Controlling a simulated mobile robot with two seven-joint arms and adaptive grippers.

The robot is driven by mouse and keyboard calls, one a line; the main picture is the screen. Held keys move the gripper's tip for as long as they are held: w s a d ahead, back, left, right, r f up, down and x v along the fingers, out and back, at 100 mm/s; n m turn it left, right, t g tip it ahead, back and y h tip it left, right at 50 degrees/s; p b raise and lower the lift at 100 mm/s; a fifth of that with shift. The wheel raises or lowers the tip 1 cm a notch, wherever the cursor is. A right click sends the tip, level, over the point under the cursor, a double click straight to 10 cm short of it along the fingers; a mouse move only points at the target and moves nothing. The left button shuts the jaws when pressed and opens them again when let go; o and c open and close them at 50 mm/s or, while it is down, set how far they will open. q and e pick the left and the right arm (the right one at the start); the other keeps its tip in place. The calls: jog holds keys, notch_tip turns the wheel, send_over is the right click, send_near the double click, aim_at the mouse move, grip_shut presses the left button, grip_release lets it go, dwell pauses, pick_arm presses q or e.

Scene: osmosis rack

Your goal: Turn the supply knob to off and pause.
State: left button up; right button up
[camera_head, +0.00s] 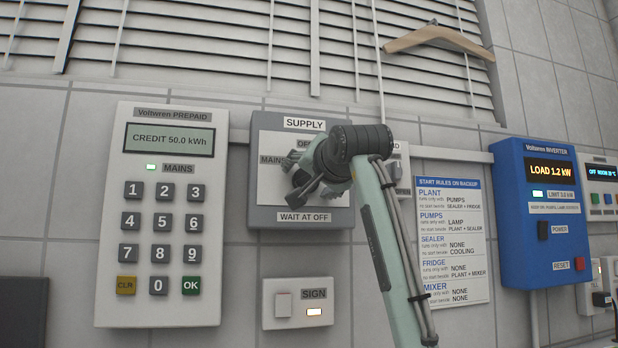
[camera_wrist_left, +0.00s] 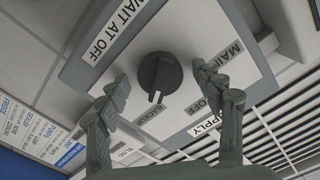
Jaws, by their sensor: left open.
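The supply panel (camera_head: 335,215) is a grey box on the wall with a white face, marked SUPPLY above and WAIT AT OFF below. In the left wrist view its round black knob (camera_wrist_left: 160,74) shows whole, with its white pointer mark towards the BACKUP label. The OFF label (camera_wrist_left: 196,107) is beside BACKUP, and MAINS is further round. My left gripper (camera_head: 298,170) is in front of the panel and hides the knob in the head view. In the left wrist view its open fingers (camera_wrist_left: 162,84) appear on either side of the knob; I cannot tell whether they touch it. My right gripper is not in view.
A prepaid meter (camera_head: 160,303) reading CREDIT 50.0 kWh, MAINS lit, hangs left. A SIGN switch (camera_head: 297,303) is below the panel. A rules sheet (camera_head: 452,240) and blue inverter (camera_head: 562,215) reading LOAD 1.2 kW are right. Blinds and a wooden hanger (camera_head: 438,38) are above.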

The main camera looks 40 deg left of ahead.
pick_arm(q)
jog(key=c, duration=1.2)
jog(key=shift+o, duration=0.2)
jog(key=n+p, duration=0.4)
jog(key=n, duration=0.3)
jog(key=shift+r+n, duration=0.15)
jog(key=shift+n, duration=0.25)
jog(key=shift+n+p, duration=0.7)
jog(key=shift+n, duration=1.4)
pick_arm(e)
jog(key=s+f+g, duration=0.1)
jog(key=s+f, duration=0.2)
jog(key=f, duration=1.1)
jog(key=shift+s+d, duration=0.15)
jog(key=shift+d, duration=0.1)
pick_arm(q)
jog(key=o, duration=1.2)
jog(key=shift+c, duration=0.2)
